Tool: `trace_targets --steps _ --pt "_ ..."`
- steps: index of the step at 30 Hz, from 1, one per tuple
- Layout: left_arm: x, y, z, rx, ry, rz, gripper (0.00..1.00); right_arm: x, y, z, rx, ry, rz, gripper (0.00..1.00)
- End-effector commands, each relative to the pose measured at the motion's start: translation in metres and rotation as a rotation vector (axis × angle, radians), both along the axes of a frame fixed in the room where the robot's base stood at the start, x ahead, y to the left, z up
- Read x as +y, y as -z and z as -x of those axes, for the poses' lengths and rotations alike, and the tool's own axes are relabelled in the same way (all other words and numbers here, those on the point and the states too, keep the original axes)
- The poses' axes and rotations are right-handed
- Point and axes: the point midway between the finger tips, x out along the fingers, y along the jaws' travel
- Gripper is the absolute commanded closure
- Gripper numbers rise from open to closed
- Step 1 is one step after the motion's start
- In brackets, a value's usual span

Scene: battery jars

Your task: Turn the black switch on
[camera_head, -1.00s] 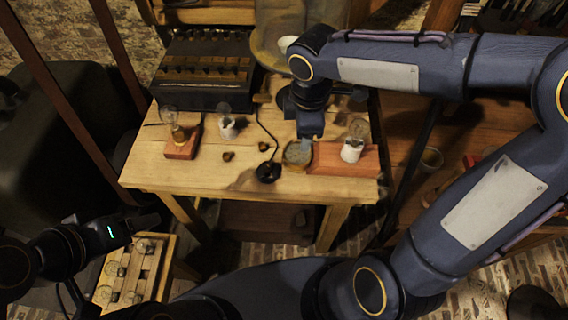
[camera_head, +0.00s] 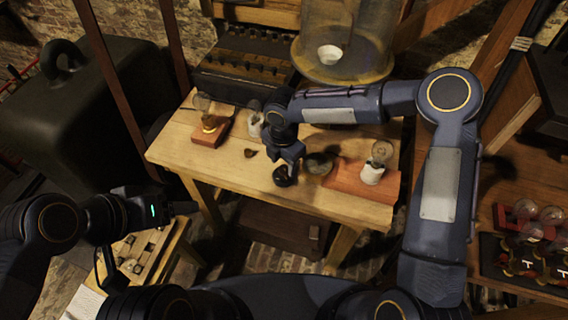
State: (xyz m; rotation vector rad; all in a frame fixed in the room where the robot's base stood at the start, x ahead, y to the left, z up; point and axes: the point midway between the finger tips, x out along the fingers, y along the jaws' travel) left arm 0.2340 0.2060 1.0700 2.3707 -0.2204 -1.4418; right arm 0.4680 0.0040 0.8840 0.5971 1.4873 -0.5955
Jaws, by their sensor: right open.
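The black switch (camera_head: 284,177) is a small round dark piece on the wooden table (camera_head: 330,203), near its front edge. My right gripper (camera_head: 289,160) points down right at the switch and covers its upper part. It is open, and whether its fingers touch the switch I cannot tell. The switch's lever and setting are hidden or too small to make out. My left gripper (camera_head: 185,208) is low at the left, away from the table top, and too dark to show its jaws.
A round grey-topped jar (camera_head: 319,164) is close beside my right gripper. A large glass bell (camera_head: 345,45) stands behind.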

Motion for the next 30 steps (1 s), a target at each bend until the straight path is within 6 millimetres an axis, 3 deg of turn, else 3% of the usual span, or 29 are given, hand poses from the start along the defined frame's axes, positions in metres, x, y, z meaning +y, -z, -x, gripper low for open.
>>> trace_targets --steps 6,14,24,30 --pt "0.0 -0.003 0.0 0.0 0.0 0.0 0.28 0.0 0.018 0.0 0.001 0.0 0.001 0.52" --pt "0.0 -0.003 0.0 0.0 0.0 0.0 0.28 0.0 0.019 0.0 -0.001 0.001 0.001 0.52" --pt "0.0 -0.003 0.0 0.0 0.0 0.0 0.28 0.0 0.018 0.0 -0.001 0.001 0.001 0.96" --pt "0.0 -0.001 0.0 0.0 0.0 0.0 0.28 0.0 0.019 0.0 -0.001 0.012 0.001 0.97"
